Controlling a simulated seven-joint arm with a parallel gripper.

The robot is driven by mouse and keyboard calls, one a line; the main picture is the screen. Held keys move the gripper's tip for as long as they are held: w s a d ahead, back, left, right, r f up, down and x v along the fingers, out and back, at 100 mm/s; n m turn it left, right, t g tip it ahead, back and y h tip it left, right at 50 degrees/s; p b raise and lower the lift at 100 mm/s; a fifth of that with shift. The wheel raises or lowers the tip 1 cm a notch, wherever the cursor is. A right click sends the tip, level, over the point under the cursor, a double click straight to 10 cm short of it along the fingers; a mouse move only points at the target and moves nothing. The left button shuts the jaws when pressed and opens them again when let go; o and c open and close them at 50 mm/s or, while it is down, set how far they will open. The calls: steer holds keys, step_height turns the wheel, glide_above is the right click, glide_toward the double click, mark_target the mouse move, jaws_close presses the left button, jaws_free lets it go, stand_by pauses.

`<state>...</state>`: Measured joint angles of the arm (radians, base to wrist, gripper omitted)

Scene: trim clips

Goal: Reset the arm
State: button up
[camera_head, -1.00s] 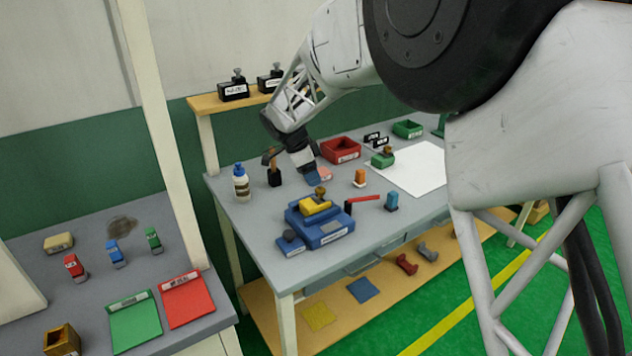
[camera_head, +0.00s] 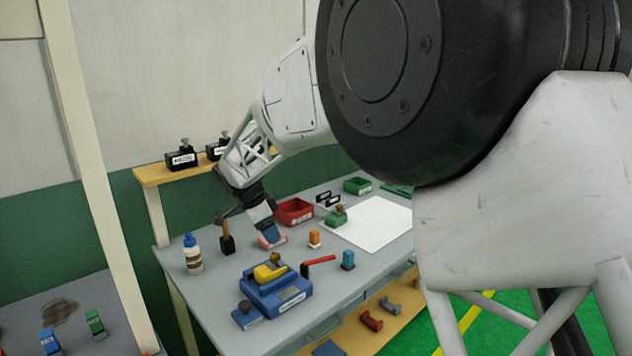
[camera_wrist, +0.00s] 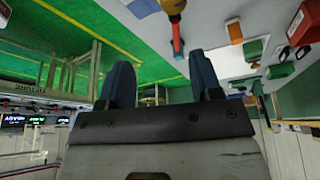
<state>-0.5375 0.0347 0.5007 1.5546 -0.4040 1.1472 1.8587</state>
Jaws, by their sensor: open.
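My arm reaches in from the upper right in the head view, and my gripper (camera_head: 269,233) is over the grey workbench (camera_head: 215,299). The gripper is open and empty. A large black joint and pale link of mine hide the right part of the head view.
Near the gripper are a red bin (camera_head: 294,211), a white bottle (camera_head: 193,254), a dark block with a brown handle (camera_head: 227,240) and an orange piece (camera_head: 314,238). A blue fixture with a yellow clamp (camera_head: 275,290) stands in front. A white sheet (camera_head: 375,222) lies right.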

steer(key=s+d+r+n+y, duration=0.1)
steer(key=s+d+r+n, duration=0.25)
steer(key=s+d, duration=0.65)
steer(key=s+d+r+n+y, duration=0.1)
steer(key=s+d+r+n, duration=0.35)
steer(key=d, duration=0.85)
steer(key=s+d+f+n, duration=0.1)
steer(key=s+d, duration=0.3)
steer(key=s, duration=0.4)
steer(key=s+d+f+n+y, duration=0.1)
steer(key=s+d, duration=0.3)
steer(key=s, duration=0.5)
steer(key=s+d+f+n+t+y, duration=0.1)
steer(key=s+d, duration=0.3)
steer(key=s, duration=0.5)
steer(key=shift+s+f+n, duration=0.2)
steer(key=shift+f+n, duration=0.1)
steer(key=shift+n, duration=0.6)
